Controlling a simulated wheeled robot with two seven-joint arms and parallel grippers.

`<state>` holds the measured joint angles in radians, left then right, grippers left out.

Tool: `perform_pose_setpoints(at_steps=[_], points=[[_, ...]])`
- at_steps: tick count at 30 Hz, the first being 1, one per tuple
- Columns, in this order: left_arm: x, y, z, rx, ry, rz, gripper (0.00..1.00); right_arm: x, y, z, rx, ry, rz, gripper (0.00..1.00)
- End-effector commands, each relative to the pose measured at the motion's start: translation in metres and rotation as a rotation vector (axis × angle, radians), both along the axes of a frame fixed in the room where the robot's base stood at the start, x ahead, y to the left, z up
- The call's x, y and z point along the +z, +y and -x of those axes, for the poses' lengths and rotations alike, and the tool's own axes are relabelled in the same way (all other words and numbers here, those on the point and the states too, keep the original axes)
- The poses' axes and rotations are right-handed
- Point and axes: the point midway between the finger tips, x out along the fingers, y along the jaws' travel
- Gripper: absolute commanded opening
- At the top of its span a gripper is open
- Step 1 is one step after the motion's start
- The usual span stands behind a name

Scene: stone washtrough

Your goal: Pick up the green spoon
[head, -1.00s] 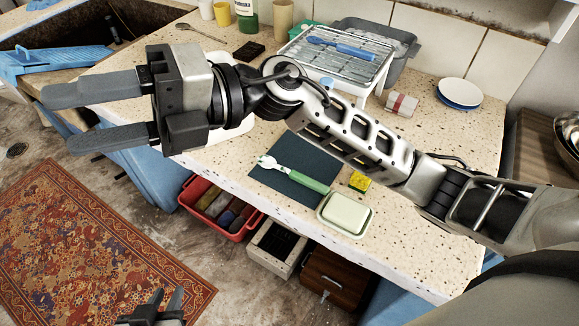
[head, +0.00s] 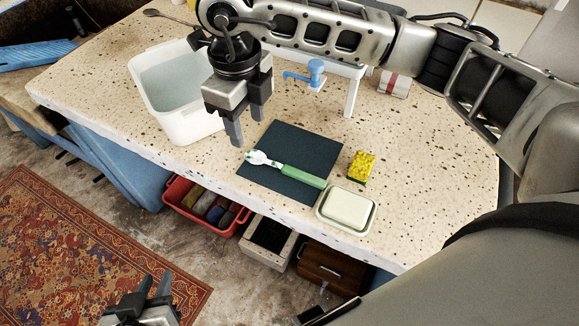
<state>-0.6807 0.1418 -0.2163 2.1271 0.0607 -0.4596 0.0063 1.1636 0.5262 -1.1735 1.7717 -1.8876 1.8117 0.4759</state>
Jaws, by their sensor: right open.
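The green spoon (head: 300,176) lies on a dark mat (head: 294,145) on the speckled counter. Its green handle points to the lower right and its pale head to the upper left. My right gripper (head: 246,132) is open and empty, pointing down above the counter, just up and left of the spoon's head and apart from it. My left gripper (head: 154,288) is low at the bottom left over the floor, with its two fingers apart and nothing between them.
A white water basin (head: 147,104) stands left of my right gripper. A yellow sponge (head: 362,166) and a soap dish (head: 347,209) with pale soap lie right of the mat. A blue tap-like thing (head: 308,75) is behind. A red crate (head: 181,191) is below the counter edge.

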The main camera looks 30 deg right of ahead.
Motion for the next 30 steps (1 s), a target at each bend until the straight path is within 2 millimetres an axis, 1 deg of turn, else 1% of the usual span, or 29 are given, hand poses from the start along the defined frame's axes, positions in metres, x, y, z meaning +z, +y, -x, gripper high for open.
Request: perform_pose_setpoints(at_steps=[1, 3, 8, 11, 15, 18, 21, 28, 29, 30], points=[[0.000, 0.000, 0.001, -0.001, 0.003, -0.002, 0.25, -0.009, 0.000, 0.001, -0.001, 0.005, 0.001, 0.49], [-0.002, 0.000, 0.001, -0.001, 0.005, -0.004, 0.25, -0.018, 0.000, 0.000, 0.000, 0.002, 0.000, 0.49], [-0.004, 0.001, 0.002, -0.002, 0.012, -0.006, 0.25, -0.028, 0.000, 0.000, 0.001, 0.001, -0.002, 0.49], [-0.002, 0.001, 0.002, -0.002, 0.012, -0.008, 0.25, -0.036, -0.001, -0.001, 0.000, 0.004, 0.000, 0.49], [0.003, 0.001, 0.002, -0.003, 0.009, -0.015, 0.25, -0.058, -0.002, -0.004, -0.001, 0.006, -0.001, 0.49], [0.002, 0.002, 0.001, -0.004, 0.009, -0.018, 0.25, -0.071, -0.002, -0.004, 0.002, 0.003, -0.003, 0.49], [0.002, 0.002, 0.001, -0.004, 0.008, -0.020, 0.25, -0.078, -0.002, -0.005, 0.002, 0.002, -0.001, 0.49], [0.002, 0.002, 0.001, -0.005, 0.008, -0.021, 0.25, -0.079, -0.002, -0.005, 0.002, 0.000, -0.002, 0.49], [0.002, 0.002, 0.001, -0.005, 0.008, -0.021, 0.25, -0.079, -0.002, -0.005, 0.002, 0.000, -0.002, 0.41], [0.002, 0.002, 0.001, -0.005, 0.008, -0.021, 0.25, -0.079, -0.002, -0.005, 0.002, 0.000, -0.002, 0.30]])
